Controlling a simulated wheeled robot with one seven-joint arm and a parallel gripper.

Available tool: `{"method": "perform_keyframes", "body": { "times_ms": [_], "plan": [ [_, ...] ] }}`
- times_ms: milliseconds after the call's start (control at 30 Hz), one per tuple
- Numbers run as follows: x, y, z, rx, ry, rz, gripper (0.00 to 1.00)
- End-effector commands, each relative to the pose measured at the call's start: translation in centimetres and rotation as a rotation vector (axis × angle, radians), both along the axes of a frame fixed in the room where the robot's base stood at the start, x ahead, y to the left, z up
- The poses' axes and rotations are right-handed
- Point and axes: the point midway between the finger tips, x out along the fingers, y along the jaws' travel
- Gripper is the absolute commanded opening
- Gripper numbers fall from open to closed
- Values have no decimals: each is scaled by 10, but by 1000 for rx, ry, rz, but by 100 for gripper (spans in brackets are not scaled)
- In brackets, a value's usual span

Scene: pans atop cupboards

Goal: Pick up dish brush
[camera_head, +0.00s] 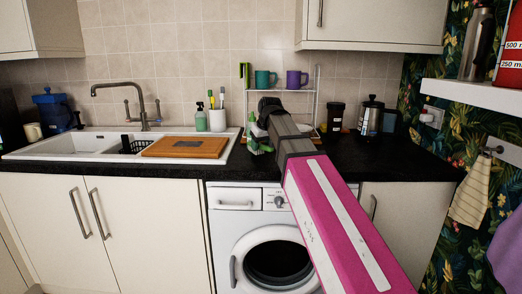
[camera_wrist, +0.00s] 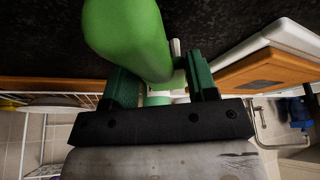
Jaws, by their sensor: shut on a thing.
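In the head view my gripper (camera_head: 260,147) is low over the black worktop, right of the wooden board.
The wooden board (camera_head: 186,147) lies over part of the sink (camera_head: 90,145). A soap bottle (camera_head: 200,117) and a white cup (camera_head: 217,120) with brushes stand left of my gripper. A wire rack (camera_head: 316,90) with a teal mug (camera_head: 264,79) and a purple mug (camera_head: 295,79) is behind.

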Motion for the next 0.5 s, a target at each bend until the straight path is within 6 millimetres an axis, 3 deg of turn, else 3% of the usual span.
{"method": "perform_keyframes", "body": {
  "times_ms": [100, 500],
  "plan": [
    [2, 0, 22, 0, -2, 0, 20],
    [-54, 68, 70, 1, -3, 4, 20]
  ]
}}
